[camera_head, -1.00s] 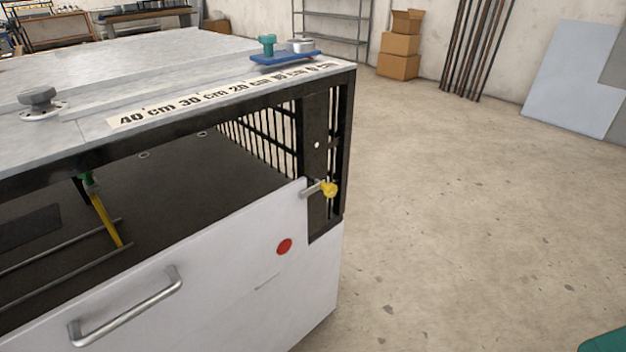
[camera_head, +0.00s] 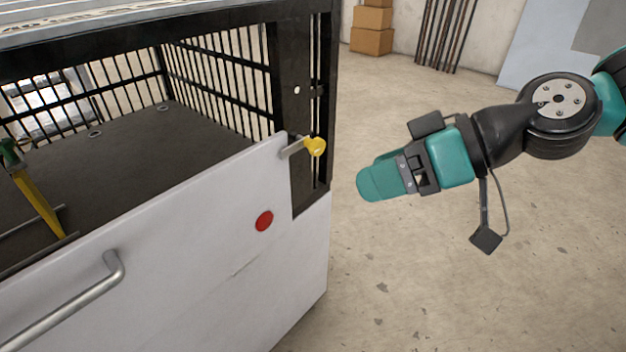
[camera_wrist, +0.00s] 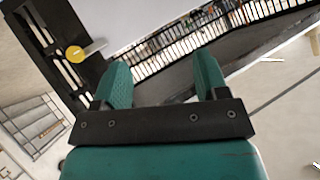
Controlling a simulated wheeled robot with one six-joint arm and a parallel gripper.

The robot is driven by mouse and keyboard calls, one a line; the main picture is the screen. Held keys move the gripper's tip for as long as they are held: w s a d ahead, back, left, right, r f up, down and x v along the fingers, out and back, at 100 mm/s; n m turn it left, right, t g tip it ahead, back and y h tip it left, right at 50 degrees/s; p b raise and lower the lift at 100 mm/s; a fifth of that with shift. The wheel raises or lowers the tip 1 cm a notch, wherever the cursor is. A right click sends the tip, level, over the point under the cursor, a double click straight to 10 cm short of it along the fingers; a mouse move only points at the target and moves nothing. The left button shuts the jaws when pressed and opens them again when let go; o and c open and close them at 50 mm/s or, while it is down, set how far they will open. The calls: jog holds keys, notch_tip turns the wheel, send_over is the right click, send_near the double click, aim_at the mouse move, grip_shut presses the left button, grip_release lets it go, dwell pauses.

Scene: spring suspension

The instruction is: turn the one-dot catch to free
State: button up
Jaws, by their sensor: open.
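The one-dot catch is a yellow knob (camera_head: 316,146) on a short grey bar (camera_head: 293,149) at the upper right corner of the white front panel (camera_head: 190,245). One white dot (camera_head: 297,90) shows on the black post above it. The knob also shows in the wrist view (camera_wrist: 74,53), at the upper left, beyond my left finger. My gripper (camera_head: 372,183) is right of the catch and a little lower in the head view, apart from it. In the wrist view its two teal fingers (camera_wrist: 163,85) stand apart with nothing between them.
The panel has a red disc (camera_head: 264,221) and a grey handle (camera_head: 75,305). The black post (camera_head: 290,60) has slots beside the knob. A yellow strut with a green top (camera_head: 35,200) stands inside. Open floor (camera_head: 400,290) lies right of the cabinet; boxes (camera_head: 371,30) stand behind.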

jog(key=w+f+t+y+b, duration=0.3)
jog(key=w+f+b, duration=0.3)
jog(key=w+f, duration=0.15)
jog(key=m+t+b, duration=0.3)
jog(key=t+b, duration=0.1)
jog(key=t, duration=0.2)
send_near(320, 148)
jog(key=p+x, duration=1)
jog(key=p, duration=0.2)
jog(key=shift+w+a, duration=0.3)
grip_shut()
